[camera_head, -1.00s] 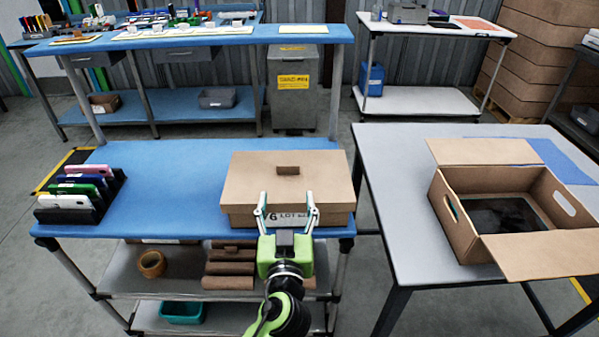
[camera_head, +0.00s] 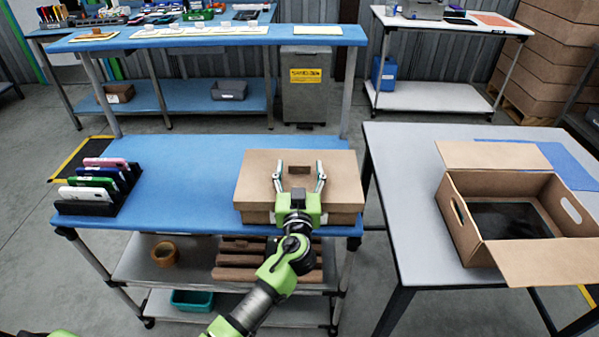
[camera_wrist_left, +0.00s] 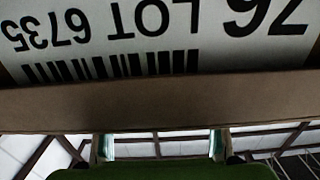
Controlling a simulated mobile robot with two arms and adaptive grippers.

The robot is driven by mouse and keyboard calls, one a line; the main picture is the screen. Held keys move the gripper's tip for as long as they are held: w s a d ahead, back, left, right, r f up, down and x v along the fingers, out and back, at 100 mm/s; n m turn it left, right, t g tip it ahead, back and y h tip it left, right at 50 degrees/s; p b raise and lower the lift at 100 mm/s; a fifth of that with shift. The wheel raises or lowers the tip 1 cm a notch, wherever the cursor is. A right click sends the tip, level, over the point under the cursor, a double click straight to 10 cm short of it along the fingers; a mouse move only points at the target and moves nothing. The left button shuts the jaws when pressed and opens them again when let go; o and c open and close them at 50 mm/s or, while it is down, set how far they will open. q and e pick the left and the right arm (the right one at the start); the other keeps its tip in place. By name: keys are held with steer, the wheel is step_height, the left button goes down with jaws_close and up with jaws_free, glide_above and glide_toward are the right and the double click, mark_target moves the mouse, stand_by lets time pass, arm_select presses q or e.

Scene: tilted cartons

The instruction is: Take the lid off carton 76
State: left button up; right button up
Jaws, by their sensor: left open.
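Carton 76 (camera_head: 347,216) is a closed brown box at the right end of the blue cart top. In the left wrist view the carton's label (camera_wrist_left: 150,35) reads upside down "76 LOT 6735", beside a brown edge (camera_wrist_left: 160,105). My arm hides the label in the head view. My right gripper is not in view.
A rack of coloured folders or devices (camera_head: 95,185) stands on the cart's left; clear blue surface lies between it and the carton. An open carton (camera_head: 460,215) with a dark item inside sits on the grey table (camera_head: 400,160) at right. A raised blue shelf (camera_head: 230,37) runs behind.

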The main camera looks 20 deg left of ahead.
arm_select(q)
steer(key=shift+x, duration=0.85)
steer(key=c, duration=1.2)
steer(key=shift+c, duration=0.2)
steer(key=shift+r, duration=0.15)
